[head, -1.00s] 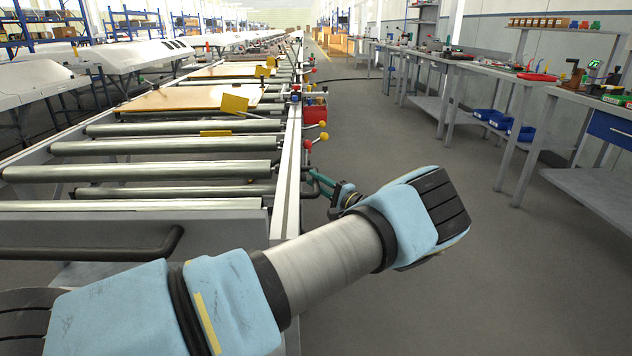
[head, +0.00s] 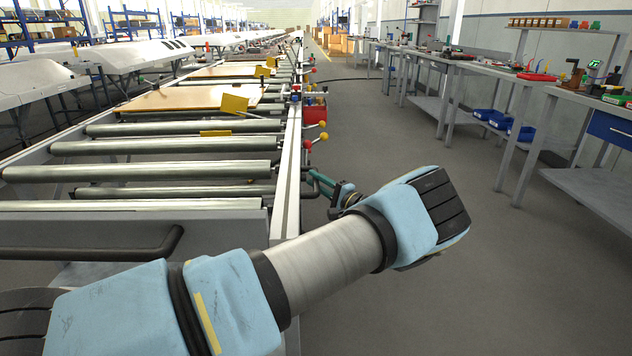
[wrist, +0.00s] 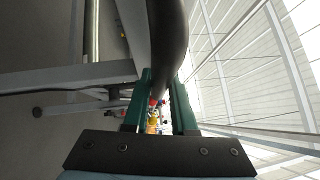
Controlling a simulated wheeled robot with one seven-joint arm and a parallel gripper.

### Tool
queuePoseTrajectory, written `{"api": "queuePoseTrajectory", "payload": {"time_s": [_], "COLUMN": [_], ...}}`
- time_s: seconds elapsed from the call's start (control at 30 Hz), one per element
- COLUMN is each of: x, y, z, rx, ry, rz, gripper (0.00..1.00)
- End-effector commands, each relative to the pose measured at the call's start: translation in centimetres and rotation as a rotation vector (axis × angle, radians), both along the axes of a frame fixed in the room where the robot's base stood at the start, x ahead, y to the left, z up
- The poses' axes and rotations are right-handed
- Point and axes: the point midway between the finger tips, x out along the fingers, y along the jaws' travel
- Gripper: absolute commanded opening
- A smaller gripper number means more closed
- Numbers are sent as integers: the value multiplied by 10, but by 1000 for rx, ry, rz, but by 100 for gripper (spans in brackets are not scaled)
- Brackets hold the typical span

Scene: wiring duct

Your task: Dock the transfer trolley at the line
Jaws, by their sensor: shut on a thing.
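The transfer trolley (head: 232,227) seems to be the near grey frame at lower left in the head view, with a bent dark handle bar (head: 90,254). Its rollers lead up toward the roller line (head: 165,146); I cannot tell where one ends and the other begins, or whether they touch. My gripper (head: 320,183) is low beside the right side rail, with its green fingers partly hidden by my wrist. In the wrist view, my gripper (wrist: 160,102) is shut on a thick dark bar (wrist: 168,45) running between its fingers. The grasped spot is mostly hidden.
Knobs with red and yellow balls (head: 322,137) and a red box (head: 315,108) stick out from the line's right side. Brown panels (head: 190,97) lie on rollers farther up. Workbenches (head: 500,72) stand along the right wall. The grey aisle floor (head: 400,140) between is clear.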

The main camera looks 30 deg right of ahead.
Motion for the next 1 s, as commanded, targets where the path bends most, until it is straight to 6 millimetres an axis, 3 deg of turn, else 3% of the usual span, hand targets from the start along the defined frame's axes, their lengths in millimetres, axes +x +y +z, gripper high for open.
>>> {"api": "queuePoseTrajectory", "payload": {"time_s": [0.33,0.6,0.87,0.9,1.0], "x": [0,16,18,18,17], "y": [0,-8,-9,-9,-9], "z": [-2,-4,0,0,0], "rx": [0,-2,-1,-1,-1], "ry": [1,1,1,1,1], "rz": [0,-2,-5,-5,-4], "gripper": [0,0,0,26,37]}}
